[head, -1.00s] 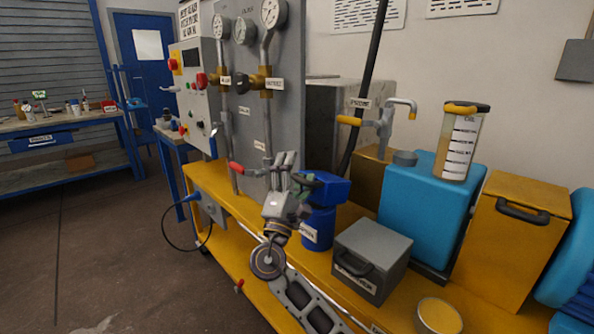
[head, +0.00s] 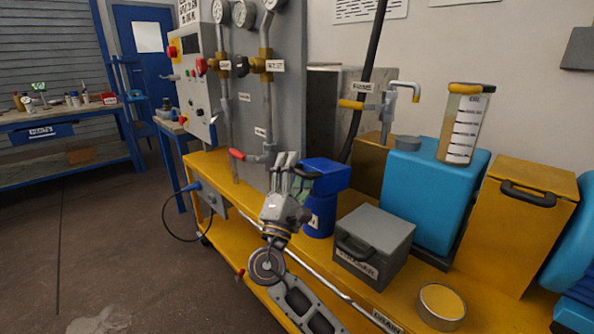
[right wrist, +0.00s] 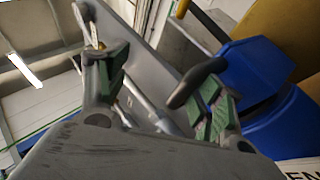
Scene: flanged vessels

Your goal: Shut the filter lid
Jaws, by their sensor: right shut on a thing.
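The filter is a blue vessel (head: 319,221) on the yellow bench, with a partly hidden white label. Its blue lid (head: 326,176) sits over the top of the body; I cannot tell whether it is fully flush. The lid and body also show at the right of the right wrist view (right wrist: 245,72). My right gripper (head: 291,172) is at the lid's left side. My left gripper is out of view.
A grey box (head: 374,246) with a black handle stands right of the filter, beside a blue tank (head: 430,200). A grey panel with pipes and a red-handled valve (head: 238,154) rises behind my gripper. A round yellow-topped dish (head: 441,302) is at the front.

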